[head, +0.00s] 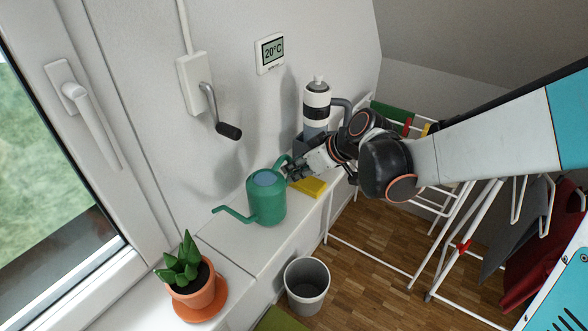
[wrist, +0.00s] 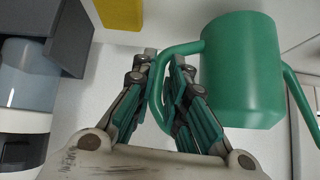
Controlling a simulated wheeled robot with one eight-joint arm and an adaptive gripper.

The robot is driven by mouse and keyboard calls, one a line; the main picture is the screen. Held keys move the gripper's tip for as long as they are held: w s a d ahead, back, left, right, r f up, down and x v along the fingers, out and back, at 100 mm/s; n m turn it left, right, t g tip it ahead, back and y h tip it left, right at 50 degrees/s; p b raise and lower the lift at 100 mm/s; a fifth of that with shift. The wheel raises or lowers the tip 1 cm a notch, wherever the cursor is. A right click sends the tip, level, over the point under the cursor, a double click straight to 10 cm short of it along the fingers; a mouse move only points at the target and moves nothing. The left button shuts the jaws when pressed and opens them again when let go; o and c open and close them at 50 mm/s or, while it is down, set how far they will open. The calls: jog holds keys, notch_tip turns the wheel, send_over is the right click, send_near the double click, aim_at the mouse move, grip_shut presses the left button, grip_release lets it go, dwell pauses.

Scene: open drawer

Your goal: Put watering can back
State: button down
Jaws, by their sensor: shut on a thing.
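The green watering can (head: 267,200) is upright at the white ledge beside the wall, its spout pointing left toward the potted plant. I cannot tell whether its base touches the ledge. My gripper (head: 289,171) comes in from the right and is at the can's handle. In the wrist view the can's body (wrist: 242,70) is at the upper right, and its curved handle (wrist: 157,85) passes between the fingers of my gripper (wrist: 164,62), which are shut on it. The can's base is not visible in the wrist view.
A potted succulent (head: 189,270) stands on the ledge (head: 232,243) at left. A yellow block (head: 308,187) lies right of the can, near a grey box (head: 305,146) and a white bottle (head: 316,104). A crank (head: 222,120) juts from the wall. A bin (head: 307,285) and drying rack (head: 380,263) stand below.

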notch_tip(320, 180, down, 3)
jog(key=shift+w+r+b, duration=0.1)
jog(key=shift+r+b, duration=0.05)
jog(key=shift+b, duration=0.3)
jog(key=shift+r, duration=0.1)
jog(key=c, duration=1.6)
grip_release()
